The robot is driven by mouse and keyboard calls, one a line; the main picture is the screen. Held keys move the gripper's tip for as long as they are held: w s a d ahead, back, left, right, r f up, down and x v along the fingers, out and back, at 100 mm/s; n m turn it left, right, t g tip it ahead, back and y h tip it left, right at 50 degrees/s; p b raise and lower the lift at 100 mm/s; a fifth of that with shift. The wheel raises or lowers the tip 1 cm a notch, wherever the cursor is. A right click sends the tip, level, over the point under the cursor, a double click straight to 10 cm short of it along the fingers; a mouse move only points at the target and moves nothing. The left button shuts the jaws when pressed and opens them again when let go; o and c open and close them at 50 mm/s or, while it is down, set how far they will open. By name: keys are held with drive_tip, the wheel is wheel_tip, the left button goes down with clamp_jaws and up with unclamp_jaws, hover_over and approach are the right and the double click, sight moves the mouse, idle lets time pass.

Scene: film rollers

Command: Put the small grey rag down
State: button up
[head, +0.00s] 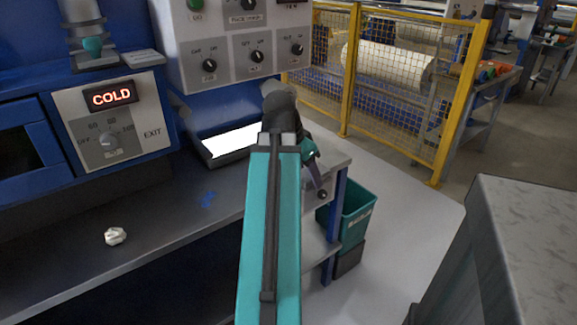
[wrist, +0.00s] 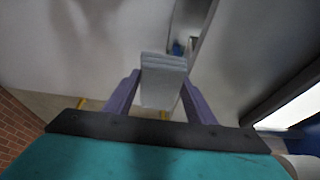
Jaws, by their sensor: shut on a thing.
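The small grey rag (wrist: 163,92) shows in the wrist view as a folded grey block with layered edges at its top. My gripper (wrist: 160,78) is shut on it, with one purple finger on each side. The rag is held clear of any surface that I can make out. In the head view my teal arm reaches forward over the right end of the bench (head: 60,275). The rag cannot be made out clearly there, and my arm hides part of that area.
A crumpled white piece (head: 115,236) and a blue smear (head: 208,199) are on the bench. A bright white panel (head: 232,142) lies at its back. A teal bin (head: 357,213) stands right of the bench. A yellow fence (head: 348,70) and a grey block (head: 530,235) stand farther right.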

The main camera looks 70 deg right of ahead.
drive_tip(key=shift+w+d+r+p, duration=0.15)
drive_tip(key=shift+d+r+p, duration=0.1)
drive_tip(key=shift+p, duration=1)
drive_tip(key=p, duration=0.3)
drive_tip(key=shift+w+d+p, duration=0.25)
drive_tip(key=shift+d+p, duration=0.05)
drive_tip(key=shift+d, duration=0.05)
drive_tip(key=w+p, duration=0.1)
drive_tip(key=p, duration=0.6)
drive_tip(key=shift+d+f+p, duration=0.15)
drive_tip(key=shift+d+p, duration=0.2)
drive_tip(key=w+d+p, duration=0.2)
drive_tip(key=w+d, duration=0.1)
drive_tip(key=w+d+f+p, duration=0.1)
drive_tip(key=w+d+p, duration=0.5)
drive_tip(key=shift+d+f, duration=0.3)
drive_tip(key=shift+w, duration=0.1)
drive_tip(key=shift+f, duration=0.15)
drive_tip(key=shift+f+p, duration=0.85)
drive_tip(key=shift+f, duration=0.8)
drive_tip(key=shift+f, duration=0.15)
